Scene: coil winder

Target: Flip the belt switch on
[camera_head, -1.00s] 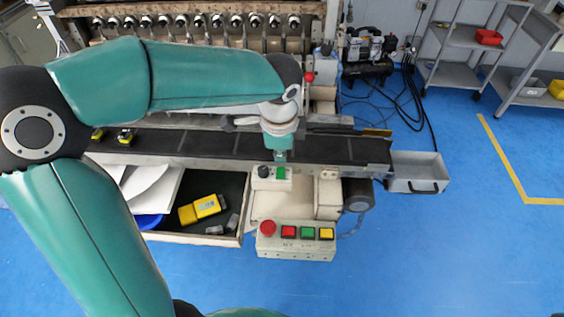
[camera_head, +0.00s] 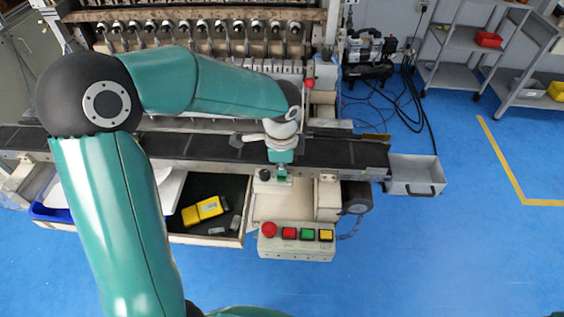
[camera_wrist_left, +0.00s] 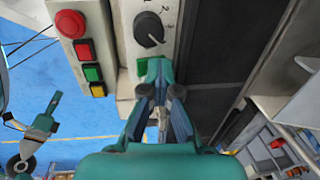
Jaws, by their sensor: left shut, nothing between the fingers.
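The small belt switch box has a black knob (camera_head: 265,175) and a green switch (camera_head: 283,179), partly covered by my gripper in the head view. In the left wrist view, the grey panel carries the black knob (camera_wrist_left: 149,28) with the green switch (camera_wrist_left: 142,67) below it. My left gripper (camera_head: 281,168) points down at the green switch. Its fingers (camera_wrist_left: 158,70) are shut and empty, with the tips right beside or over the switch; I cannot tell whether they touch. A teal and grey part, apparently my right gripper (camera_wrist_left: 38,130), shows small at the left wrist view's left side.
The dark conveyor belt (camera_head: 340,153) runs behind the switch box. In front is a button box (camera_head: 296,252) with red, green and yellow buttons. An open drawer (camera_head: 240,213) holds a yellow item (camera_head: 203,210). A grey bin (camera_head: 416,174) is at the belt's right end.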

